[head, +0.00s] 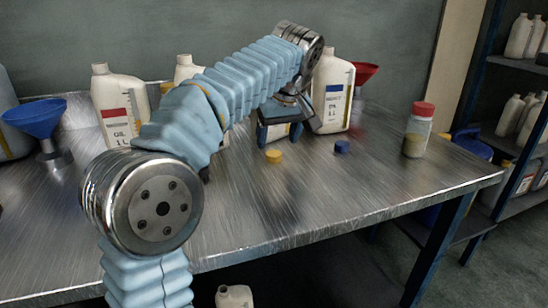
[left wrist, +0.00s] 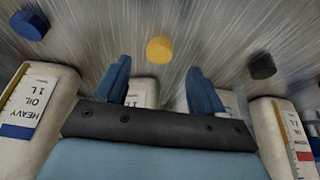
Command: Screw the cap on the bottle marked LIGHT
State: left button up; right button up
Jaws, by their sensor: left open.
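My left gripper (head: 284,135) is open, low over the table near the white bottles; its two blue fingers (left wrist: 157,85) show apart in the left wrist view with nothing held between them. A yellow cap (head: 273,156) lies on the table just ahead of the fingers and also shows in the left wrist view (left wrist: 160,49). A blue cap (head: 342,146) lies to its right. A dark cap (left wrist: 262,66) shows in the left wrist view. A white bottle (left wrist: 145,92) is largely hidden behind the gripper. I cannot read LIGHT on any label. My right gripper is not in view.
A red-labelled oil bottle (head: 118,92) stands left, and a blue-labelled one (head: 333,82), marked HEAVY in the left wrist view (left wrist: 35,110), stands right. A blue funnel (head: 36,118), a red funnel (head: 364,72) and a red-lidded jar (head: 417,135) stand around. The table's front is clear.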

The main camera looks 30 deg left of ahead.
aim_at(274, 153)
pick_arm(q)
jog(key=x, duration=0.5)
jog(key=shift+w+a+b, duration=0.1)
jog(key=shift+a+b, duration=0.05)
jog(key=shift+b, duration=0.25)
jog(key=shift+c, duration=0.4)
jog(key=c, duration=1)
jog(key=shift+r, duration=0.1)
